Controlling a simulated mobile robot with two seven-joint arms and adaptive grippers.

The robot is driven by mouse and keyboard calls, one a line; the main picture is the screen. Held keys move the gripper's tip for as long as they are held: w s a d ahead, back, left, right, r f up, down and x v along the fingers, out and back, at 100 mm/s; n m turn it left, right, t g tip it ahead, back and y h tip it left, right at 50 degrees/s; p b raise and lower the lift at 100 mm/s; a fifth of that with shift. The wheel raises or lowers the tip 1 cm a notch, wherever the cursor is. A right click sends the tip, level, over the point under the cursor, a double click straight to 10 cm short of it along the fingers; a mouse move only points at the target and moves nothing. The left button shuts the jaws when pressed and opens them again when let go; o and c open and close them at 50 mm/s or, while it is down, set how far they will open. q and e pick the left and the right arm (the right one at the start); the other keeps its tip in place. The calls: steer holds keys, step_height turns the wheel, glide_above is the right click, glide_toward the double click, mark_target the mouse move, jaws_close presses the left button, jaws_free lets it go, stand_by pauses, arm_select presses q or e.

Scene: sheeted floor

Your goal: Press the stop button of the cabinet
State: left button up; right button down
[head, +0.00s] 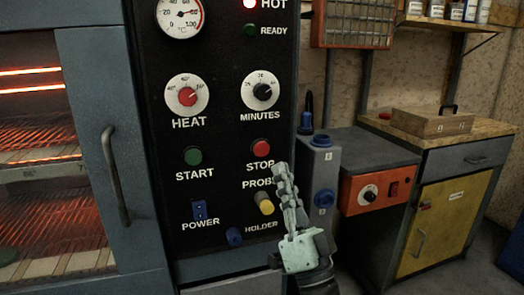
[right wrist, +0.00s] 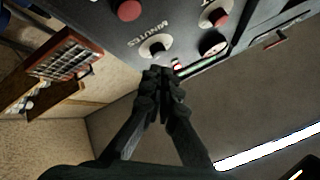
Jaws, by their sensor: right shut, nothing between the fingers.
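The cabinet's dark control panel (head: 222,115) carries a round red STOP button (head: 261,147), right of the green START button (head: 193,156). My right gripper (head: 282,168) is shut and empty, pointing up, its tips just below and right of the STOP button in the head view. I cannot tell how far the tips stand from the panel. In the right wrist view, the closed fingertips (right wrist: 162,72) point toward the panel near the MINUTES knob (right wrist: 155,46); the red button (right wrist: 128,10) beyond that knob appears at the top. My left gripper is not in view.
The yellow probe knob (head: 264,203) and its holder are beside my right gripper. The red HEAT knob (head: 187,96) is higher on the panel. A glowing oven with a door handle (head: 115,175) stands left. A grey box (head: 318,175) and a workbench (head: 440,150) stand right.

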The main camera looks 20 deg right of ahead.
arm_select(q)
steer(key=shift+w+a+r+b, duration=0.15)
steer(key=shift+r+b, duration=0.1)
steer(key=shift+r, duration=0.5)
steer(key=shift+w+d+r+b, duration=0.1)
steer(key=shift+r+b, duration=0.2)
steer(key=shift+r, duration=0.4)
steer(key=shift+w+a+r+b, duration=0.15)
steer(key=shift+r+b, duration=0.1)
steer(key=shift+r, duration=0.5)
arm_select(e)
glide_toward(262, 142)
steer(key=shift+s+r+x, duration=0.15)
steer(key=shift+x, duration=0.75)
steer(key=shift+s+r+x, duration=0.1)
steer(key=shift+x, duration=0.8)
steer(key=shift+s+r+x, duration=0.15)
steer(key=shift+x, duration=0.75)
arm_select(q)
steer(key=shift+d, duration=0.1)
arm_select(e)
steer(key=shift+s, duration=0.1)
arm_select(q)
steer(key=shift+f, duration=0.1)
arm_select(e)
steer(key=shift+w+f, duration=0.1)
steer(key=shift+w, duration=0.35)
